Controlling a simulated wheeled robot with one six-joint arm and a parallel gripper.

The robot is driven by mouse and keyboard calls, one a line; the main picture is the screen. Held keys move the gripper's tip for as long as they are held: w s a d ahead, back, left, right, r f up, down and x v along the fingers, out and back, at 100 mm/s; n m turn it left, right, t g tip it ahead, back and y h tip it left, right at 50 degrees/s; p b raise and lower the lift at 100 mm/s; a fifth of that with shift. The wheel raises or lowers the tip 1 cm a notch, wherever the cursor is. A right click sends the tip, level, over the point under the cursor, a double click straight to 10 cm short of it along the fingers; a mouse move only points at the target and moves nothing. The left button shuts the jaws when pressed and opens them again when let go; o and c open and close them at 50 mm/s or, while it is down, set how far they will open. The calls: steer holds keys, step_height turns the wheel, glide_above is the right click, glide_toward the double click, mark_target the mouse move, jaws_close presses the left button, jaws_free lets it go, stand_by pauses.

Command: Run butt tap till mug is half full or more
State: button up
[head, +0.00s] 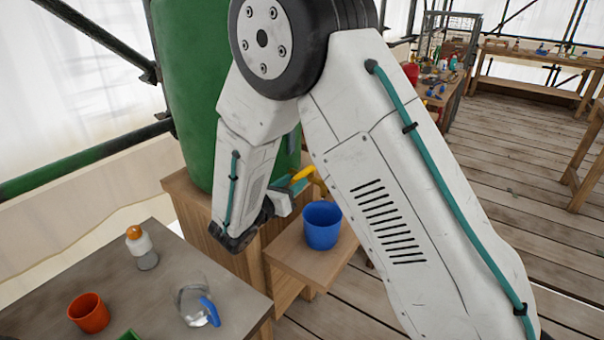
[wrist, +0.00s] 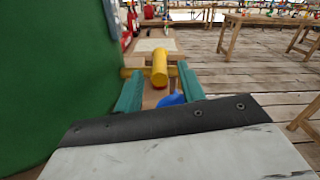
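The green butt (head: 182,95) stands on a wooden stand (head: 190,200); it fills the left of the wrist view (wrist: 50,80). Its yellow tap (head: 303,174) shows in the wrist view as a yellow knob on a crossbar (wrist: 159,68). The blue mug (head: 321,226) stands upright on a wooden ledge (head: 290,262) below the tap; its water level cannot be told. A sliver of it shows in the wrist view (wrist: 171,100). My gripper (wrist: 160,84) is open at the tap, its teal fingers apart on either side of the knob, with gaps visible.
A grey-topped table (head: 130,290) at the lower left holds an orange cup (head: 88,313), a clear jug with a blue handle (head: 192,305) and an orange-capped bottle (head: 142,250). Workbenches (head: 520,55) stand far off. The plank floor (head: 500,160) at right is mostly clear.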

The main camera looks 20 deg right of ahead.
mark_target(308, 169)
steer(key=shift+x, duration=2.5)
jaws_close()
